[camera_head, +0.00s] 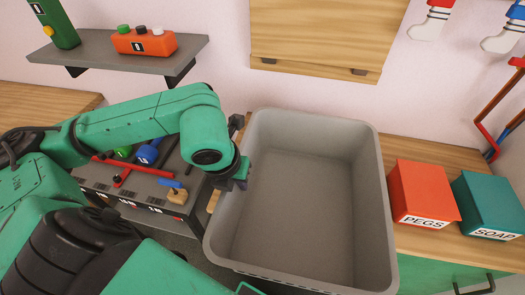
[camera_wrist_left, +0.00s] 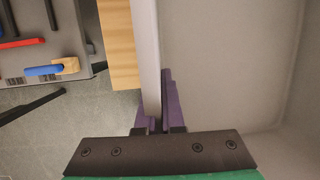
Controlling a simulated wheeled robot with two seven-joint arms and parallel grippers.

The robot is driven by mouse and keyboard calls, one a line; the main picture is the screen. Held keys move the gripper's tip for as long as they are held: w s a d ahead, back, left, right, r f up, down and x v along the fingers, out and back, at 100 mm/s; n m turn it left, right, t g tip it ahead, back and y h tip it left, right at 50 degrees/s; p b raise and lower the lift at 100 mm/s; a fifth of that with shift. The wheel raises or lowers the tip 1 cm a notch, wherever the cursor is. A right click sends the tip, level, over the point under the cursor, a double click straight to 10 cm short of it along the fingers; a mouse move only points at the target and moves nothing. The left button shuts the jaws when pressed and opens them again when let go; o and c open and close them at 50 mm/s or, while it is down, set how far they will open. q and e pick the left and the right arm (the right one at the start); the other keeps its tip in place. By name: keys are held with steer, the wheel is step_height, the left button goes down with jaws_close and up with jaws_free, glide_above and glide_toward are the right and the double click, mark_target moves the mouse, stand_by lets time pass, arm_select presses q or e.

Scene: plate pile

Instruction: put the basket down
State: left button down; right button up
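The basket (camera_head: 318,132) is a large grey plastic bin, empty and open at the top, in the middle of the head view. My left gripper (camera_head: 238,180) is at its left rim. In the left wrist view, my left gripper's purple fingers (camera_wrist_left: 156,105) lie on both sides of the basket's wall (camera_wrist_left: 147,45) and are shut on it. The basket looks roughly level, in front of the wooden counter (camera_head: 420,240). Its underside is hidden, so I cannot tell whether it touches a surface. My right gripper is not in view.
An orange PEGS box (camera_head: 422,192) and a teal SOAP box (camera_head: 488,205) stand close to the basket's right. A grey tool board (camera_head: 105,180) with several tools lies left. A wall shelf (camera_head: 110,50) and a wooden wall panel (camera_head: 320,30) are behind.

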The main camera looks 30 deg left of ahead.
mark_target(255, 136)
arm_select(q)
steer(key=w+a+p, duration=0.1)
steer(key=w, duration=0.2)
steer(key=w+p, duration=0.1)
steer(key=w, duration=0.3)
steer(key=w+a+p, duration=0.1)
steer(key=w+p, duration=0.1)
steer(key=w, duration=0.1)
steer(key=shift+w+a+r, duration=0.15)
steer(key=shift+a+r, duration=0.05)
steer(key=shift+a, duration=0.1)
steer(key=w+p, duration=0.1)
steer(key=w, duration=0.1)
steer(key=w+a, duration=0.1)
steer(key=w, duration=0.1)
steer(key=shift+p, duration=0.4)
steer(key=shift+p+x, duration=0.5)
steer(key=shift+x, duration=0.55)
steer(key=shift+a+f, duration=0.1)
steer(key=shift+a, duration=0.05)
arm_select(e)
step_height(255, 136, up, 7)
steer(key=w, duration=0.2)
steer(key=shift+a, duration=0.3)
arm_select(q)
steer(key=c, duration=1)
jaws_free()
steer(key=shift+c, duration=0.2)
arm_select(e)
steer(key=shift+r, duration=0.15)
